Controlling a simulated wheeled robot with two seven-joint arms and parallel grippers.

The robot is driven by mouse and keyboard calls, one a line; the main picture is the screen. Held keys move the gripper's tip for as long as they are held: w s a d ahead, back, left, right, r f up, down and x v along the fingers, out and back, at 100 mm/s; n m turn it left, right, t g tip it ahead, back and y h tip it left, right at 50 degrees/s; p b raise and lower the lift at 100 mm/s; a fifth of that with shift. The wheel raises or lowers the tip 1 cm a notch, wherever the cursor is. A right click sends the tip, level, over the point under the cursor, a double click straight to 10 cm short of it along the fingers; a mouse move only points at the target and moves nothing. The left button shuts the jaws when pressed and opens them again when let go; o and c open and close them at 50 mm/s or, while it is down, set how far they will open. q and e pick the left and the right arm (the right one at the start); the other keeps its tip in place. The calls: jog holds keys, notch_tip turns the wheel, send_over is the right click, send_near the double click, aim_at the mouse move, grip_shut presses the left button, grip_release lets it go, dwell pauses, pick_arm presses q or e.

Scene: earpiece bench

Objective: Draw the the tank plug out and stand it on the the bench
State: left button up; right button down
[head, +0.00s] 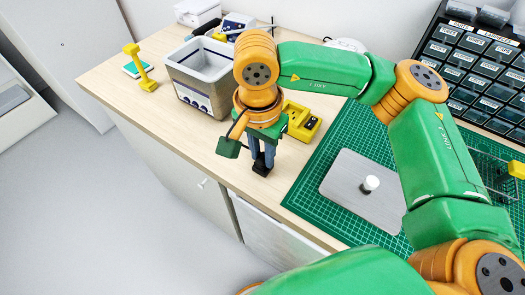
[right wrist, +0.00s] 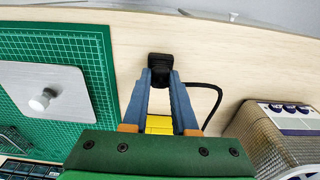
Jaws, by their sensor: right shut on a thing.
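My right gripper (head: 262,160) is shut on the black tank plug (head: 261,168) near the front edge of the bench (head: 215,150). In the right wrist view the plug (right wrist: 160,68) sits between the two blue-grey fingertips. A black cable (right wrist: 218,92) curves from beside it toward the grey metal tank (head: 203,75). The plug is at or just above the wood; I cannot tell if it touches. A yellow socket block (head: 302,121) stands behind the gripper, apart from the plug and partly hidden by my arm. My left gripper is not in view.
A green cutting mat (head: 310,185) with a grey plate (head: 345,200) and a white knob (head: 371,183) lies to the right. A yellow stand (head: 147,84) is at the left. Labelled drawers (head: 470,65) stand at the back right. Bare wood lies in front of the tank.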

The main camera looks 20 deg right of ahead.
aim_at(261, 159)
jog(key=shift+s+f+b, duration=0.1)
jog(key=shift+f+b, duration=0.25)
jog(key=shift+b, duration=0.25)
dwell(1.3)
jog(key=c, duration=0.6)
grip_release()
jog(key=r, duration=0.7)
jog(key=shift+a, duration=0.2)
